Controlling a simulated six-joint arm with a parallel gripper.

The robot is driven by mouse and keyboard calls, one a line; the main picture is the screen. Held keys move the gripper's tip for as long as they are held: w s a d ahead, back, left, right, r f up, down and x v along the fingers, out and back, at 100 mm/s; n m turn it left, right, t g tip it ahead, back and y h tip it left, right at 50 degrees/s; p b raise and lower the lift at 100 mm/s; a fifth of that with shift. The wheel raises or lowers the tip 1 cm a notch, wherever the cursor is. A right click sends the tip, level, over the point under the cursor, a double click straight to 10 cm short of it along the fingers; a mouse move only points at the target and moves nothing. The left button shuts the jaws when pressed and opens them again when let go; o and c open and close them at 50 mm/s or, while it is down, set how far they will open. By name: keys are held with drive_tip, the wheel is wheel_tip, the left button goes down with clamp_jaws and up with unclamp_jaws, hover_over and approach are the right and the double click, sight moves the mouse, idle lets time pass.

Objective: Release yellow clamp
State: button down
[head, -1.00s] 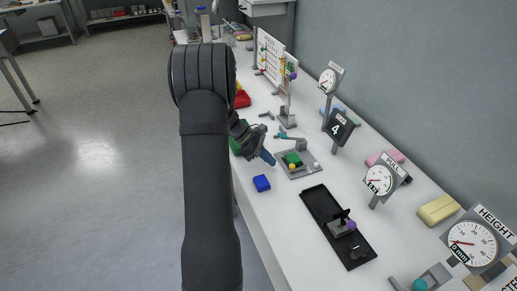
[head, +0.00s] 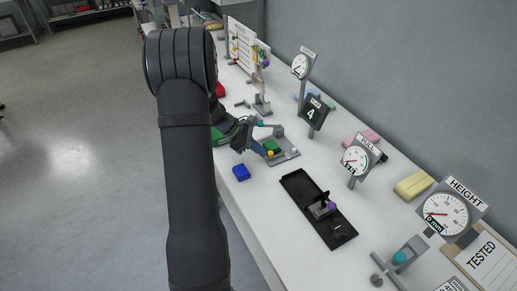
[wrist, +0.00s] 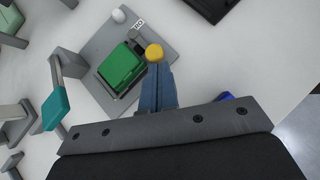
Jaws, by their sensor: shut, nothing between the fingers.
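The yellow clamp shows as a round yellow knob (head: 270,153) at the near edge of a grey fixture plate (head: 287,156). A green block (head: 271,146) sits on the plate beside it. In the wrist view the yellow knob (wrist: 155,53) is right at the tips of my gripper (wrist: 155,72), by the near corner of the green block (wrist: 122,65). My gripper's blue fingers (head: 261,149) are together, with nothing between them. The tips are against or just short of the knob; I cannot tell which. The clamp's lower part is mostly hidden.
A white knob (wrist: 118,15) stands at the plate's other end. A teal-handled lever (wrist: 55,108) is beside the plate. A black tray (head: 295,185) is to the right, with gauges behind.

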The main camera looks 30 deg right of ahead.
drive_tip(key=shift+s+n+t, duration=0.3)
drive_tip(key=shift+s+n, duration=0.05)
drive_tip(key=shift+n, duration=0.05)
drive_tip(key=shift+s+a+n+t+h, duration=0.1)
drive_tip(key=shift+s+n+t+h, duration=0.4)
drive_tip(key=shift+s+n+t, duration=0.8)
drive_tip(key=shift+s+n, duration=0.25)
drive_tip(key=shift+n, duration=0.25)
drive_tip(key=s+n+t, duration=0.1)
drive_tip(key=s+d+n+t, duration=0.1)
drive_tip(key=n, duration=0.1)
drive_tip(key=shift+s+n+t, duration=0.2)
drive_tip(key=shift+n+t, duration=0.1)
drive_tip(key=shift+t, duration=0.1)
drive_tip(key=shift+s+d, duration=0.25)
drive_tip(key=shift+s, duration=0.1)
drive_tip(key=shift+w, duration=0.1)
drive_tip(key=shift+w+d, duration=0.2)
drive_tip(key=shift+w, duration=0.5)
